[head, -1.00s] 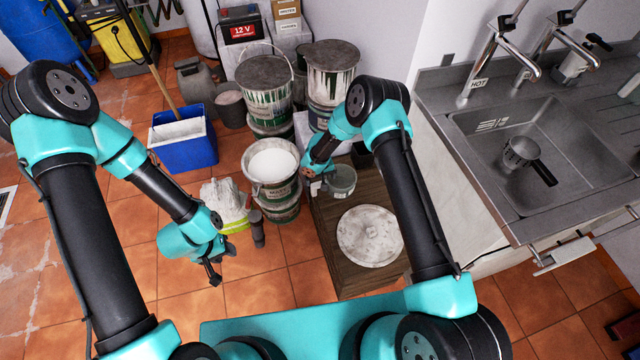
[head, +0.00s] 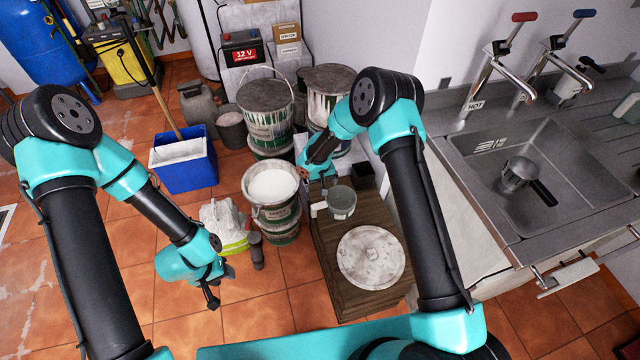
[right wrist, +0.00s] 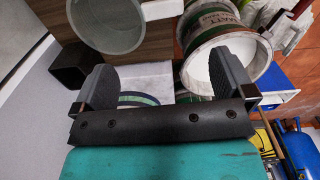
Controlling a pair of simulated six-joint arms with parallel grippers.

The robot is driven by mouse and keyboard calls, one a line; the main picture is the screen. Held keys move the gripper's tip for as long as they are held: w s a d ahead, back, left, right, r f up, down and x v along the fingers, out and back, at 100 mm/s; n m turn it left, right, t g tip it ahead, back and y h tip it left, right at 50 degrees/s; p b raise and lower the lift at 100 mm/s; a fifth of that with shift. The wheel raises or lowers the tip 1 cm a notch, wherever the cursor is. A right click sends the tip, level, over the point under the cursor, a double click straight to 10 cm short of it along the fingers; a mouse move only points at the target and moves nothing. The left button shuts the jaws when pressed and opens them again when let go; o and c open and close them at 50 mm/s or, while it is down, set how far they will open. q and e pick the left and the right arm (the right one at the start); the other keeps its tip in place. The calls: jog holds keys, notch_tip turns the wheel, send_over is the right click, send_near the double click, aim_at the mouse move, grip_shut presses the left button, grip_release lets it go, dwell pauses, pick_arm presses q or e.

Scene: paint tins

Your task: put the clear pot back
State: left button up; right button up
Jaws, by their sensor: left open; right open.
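The clear pot (head: 341,203), a greyish see-through pot with a pale handle on its left, stands upright on the wooden crate (head: 335,290), behind the round white lid (head: 371,258). It also shows at the top of the right wrist view (right wrist: 108,35). My right gripper (head: 308,172) is behind and left of the pot, apart from it. In the right wrist view its two fingers (right wrist: 167,85) are spread with nothing held between them. My left gripper (head: 213,296) hangs over the tiled floor at the left, open and empty.
Left of the crate stands an open bucket of white paint (head: 272,187) on another tin. Large paint tins (head: 266,110) stand behind. A dark square holder (head: 362,178) is behind the pot. The sink (head: 535,180) at right holds a metal pot (head: 518,174).

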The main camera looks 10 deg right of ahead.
dwell(0.3)
jog(key=s+d+m+y, duration=0.1)
jog(key=s+d, duration=0.2)
jog(key=s, duration=0.7)
jog(key=s+d+r+m+y, duration=0.1)
jog(key=s+d, duration=0.3)
jog(key=s, duration=0.6)
jog(key=s+d+r+m+y, duration=0.1)
jog(key=s+d, duration=0.3)
jog(key=s, duration=0.6)
jog(key=shift+s+d+m+t+y, duration=0.2)
jog(key=shift+d+m+t+y, duration=0.05)
jog(key=shift+m+t+y, duration=0.15)
